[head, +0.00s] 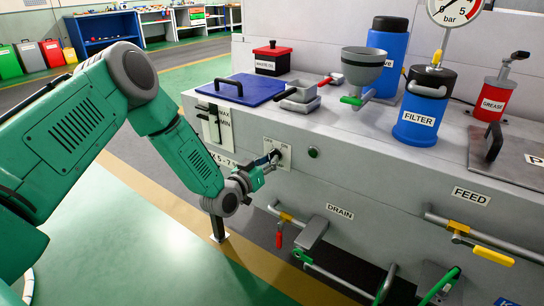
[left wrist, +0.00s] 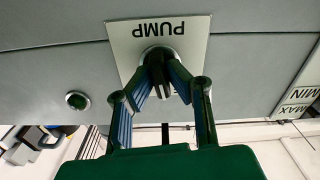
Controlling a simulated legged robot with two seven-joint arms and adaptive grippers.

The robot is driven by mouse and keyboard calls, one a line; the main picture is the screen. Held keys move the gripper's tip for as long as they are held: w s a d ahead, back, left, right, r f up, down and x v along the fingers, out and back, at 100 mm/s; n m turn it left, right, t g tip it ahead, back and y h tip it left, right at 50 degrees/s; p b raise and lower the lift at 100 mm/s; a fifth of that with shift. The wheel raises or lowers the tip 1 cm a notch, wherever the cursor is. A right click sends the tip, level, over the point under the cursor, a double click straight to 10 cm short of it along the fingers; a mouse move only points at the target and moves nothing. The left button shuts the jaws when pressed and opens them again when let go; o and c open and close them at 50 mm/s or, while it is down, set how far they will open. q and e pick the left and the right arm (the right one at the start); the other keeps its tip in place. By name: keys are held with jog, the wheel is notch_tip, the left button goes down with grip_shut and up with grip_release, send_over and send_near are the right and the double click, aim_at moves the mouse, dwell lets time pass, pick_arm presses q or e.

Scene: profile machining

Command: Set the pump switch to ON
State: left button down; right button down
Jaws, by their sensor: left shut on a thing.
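The pump switch is a dark round knob (left wrist: 157,58) on a pale plate (left wrist: 192,35) marked PUMP, upside down in the left wrist view. In the head view the plate (head: 284,148) is on the front of the grey machine. My left gripper (head: 270,162) reaches the knob from the left front. In the left wrist view its two fingers (left wrist: 163,80) are closed on either side of the knob, touching it. The fingers cover part of the knob, and I cannot tell which position it points to. My right gripper is not in view.
A green round button (head: 313,152) sits right of the plate. Below are a DRAIN pipe with a red-handled valve (head: 279,236) and a FEED pipe with a yellow handle (head: 492,254). A blue FILTER canister (head: 419,115) and a funnel (head: 362,68) stand on top. The floor at left is clear.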

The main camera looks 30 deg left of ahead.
pick_arm(q)
jog(key=shift+s+a+f, duration=0.1)
jog(key=m+p, duration=0.1)
jog(key=m, duration=0.2)
jog(key=shift+m, duration=0.9)
jog(key=m+p, duration=0.1)
jog(key=m, duration=0.2)
jog(key=c, duration=1.4)
grip_release()
jog(key=shift+c, duration=0.2)
jog(key=shift+a, duration=0.1)
